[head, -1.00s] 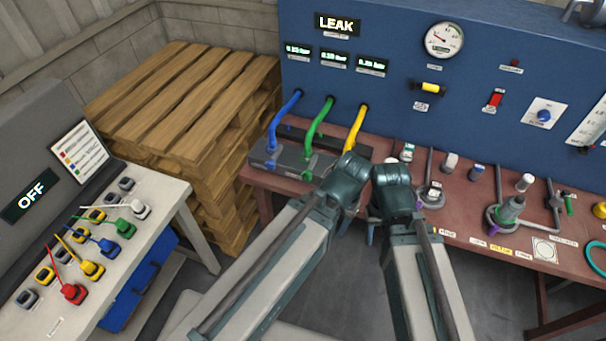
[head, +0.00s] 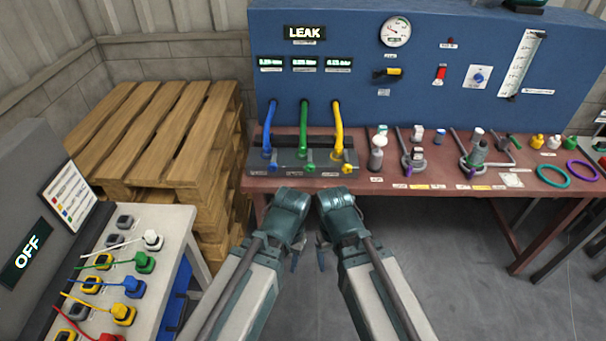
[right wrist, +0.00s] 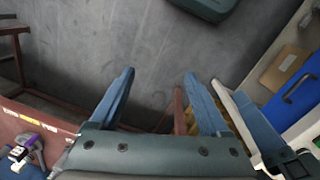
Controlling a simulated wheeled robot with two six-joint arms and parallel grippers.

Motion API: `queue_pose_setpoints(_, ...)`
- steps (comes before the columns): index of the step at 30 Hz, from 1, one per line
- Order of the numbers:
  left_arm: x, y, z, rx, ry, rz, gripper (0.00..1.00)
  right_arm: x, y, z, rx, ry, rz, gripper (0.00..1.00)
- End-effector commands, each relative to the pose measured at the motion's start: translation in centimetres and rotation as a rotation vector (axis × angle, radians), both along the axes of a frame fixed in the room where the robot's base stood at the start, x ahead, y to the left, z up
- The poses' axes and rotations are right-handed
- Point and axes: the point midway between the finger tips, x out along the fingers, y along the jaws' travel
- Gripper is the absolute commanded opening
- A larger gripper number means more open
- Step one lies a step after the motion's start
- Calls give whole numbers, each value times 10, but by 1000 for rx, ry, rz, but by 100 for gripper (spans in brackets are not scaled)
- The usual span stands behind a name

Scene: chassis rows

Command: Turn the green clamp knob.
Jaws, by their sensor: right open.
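The green clamp knob (head: 309,168) is a small knob on the front of the dark grey hose block (head: 286,161), below the green hose (head: 304,125). It sits between a blue knob (head: 268,169) and a yellow knob (head: 347,168). My right gripper (head: 321,258) hangs below the bench's front edge, apart from the knob. In the right wrist view its two blue fingers (right wrist: 158,82) are spread and empty above the floor. My left gripper (head: 295,262) hangs beside it, mostly hidden by its own wrist, and its opening does not show.
The red-brown bench (head: 440,178) carries valves, small bottles and rings to the right. A blue panel (head: 430,100) with a LEAK display stands behind. Wooden pallets (head: 160,130) are stacked at the left. A side table (head: 183,240) with coloured plugs is at lower left. The floor between is clear.

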Motion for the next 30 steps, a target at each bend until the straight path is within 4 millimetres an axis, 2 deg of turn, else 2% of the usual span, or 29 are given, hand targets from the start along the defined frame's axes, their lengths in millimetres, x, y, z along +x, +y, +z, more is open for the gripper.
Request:
queue_pose_setpoints(1,0,0,-39,0,0,-1,50,3,-4,-39,4,-3,-14,80)
queue_pose_setpoints(3,1,0,-65,1,-1,-1,50,7,-10,-65,11,-8,-32,80)
queue_pose_setpoints(20,1,0,-262,4,-2,-5,50,35,-53,-263,64,-59,-163,80)
queue_pose_setpoints(24,1,1,-310,5,-3,-5,50,45,-62,-311,84,-88,-187,80)
queue_pose_setpoints(30,1,1,-367,6,-3,-7,50,71,-67,-366,130,-168,-191,80)
